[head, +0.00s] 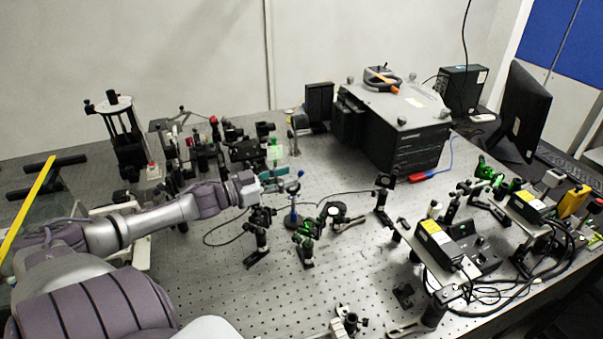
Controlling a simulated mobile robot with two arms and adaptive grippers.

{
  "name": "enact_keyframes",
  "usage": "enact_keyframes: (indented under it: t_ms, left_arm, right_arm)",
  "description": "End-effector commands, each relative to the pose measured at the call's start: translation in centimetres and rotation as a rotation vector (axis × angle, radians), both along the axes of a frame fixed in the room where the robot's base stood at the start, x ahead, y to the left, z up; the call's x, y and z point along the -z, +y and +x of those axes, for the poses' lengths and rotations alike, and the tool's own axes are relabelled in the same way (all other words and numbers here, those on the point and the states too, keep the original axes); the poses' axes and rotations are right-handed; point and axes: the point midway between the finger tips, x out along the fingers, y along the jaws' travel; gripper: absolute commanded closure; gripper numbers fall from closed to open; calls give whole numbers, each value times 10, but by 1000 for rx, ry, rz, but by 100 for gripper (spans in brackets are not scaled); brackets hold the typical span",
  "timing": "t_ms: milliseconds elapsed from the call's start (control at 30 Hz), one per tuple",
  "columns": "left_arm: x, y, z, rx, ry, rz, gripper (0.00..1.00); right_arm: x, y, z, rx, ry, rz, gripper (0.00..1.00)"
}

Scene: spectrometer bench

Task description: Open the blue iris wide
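The blue iris (293,188) stands upright on a post with a blue foot, near the middle of the bench. A small blue tip shows at its upper right. My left arm reaches in from the left, and my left gripper (274,185) is just left of the iris, at about the height of its ring. The fingers are small and dark here, so I cannot tell whether they touch the iris or how far apart they are. The iris opening is too small to make out. My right gripper is not in view.
Black post mounts (258,236) and green-marked optics (306,240) stand close in front of the iris. A large black box (398,125) is behind right. Yellow-labelled units (438,242) and cables crowd the right. Crowded optics (205,150) stand behind my arm. Bare perforated bench (345,275) lies in front.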

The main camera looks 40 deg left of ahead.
Motion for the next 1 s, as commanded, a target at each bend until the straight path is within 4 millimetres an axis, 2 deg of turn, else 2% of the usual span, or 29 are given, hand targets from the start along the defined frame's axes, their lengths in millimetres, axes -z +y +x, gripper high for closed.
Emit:
enact_keyframes:
  t_ms: [200,400,833,867,1000]
  left_arm:
    - [-2,-9,27,-2,-4,-1,61]
    - [-1,-15,41,-1,-1,-4,61]
    - [0,-18,47,0,1,-1,61]
    - [0,-18,47,0,2,-2,64]
    - [0,-18,47,0,1,-2,87]
  right_arm:
    - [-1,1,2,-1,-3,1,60]
    - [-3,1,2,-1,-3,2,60]
    - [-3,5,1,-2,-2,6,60]
    - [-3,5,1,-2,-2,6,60]
    - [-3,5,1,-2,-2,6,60]
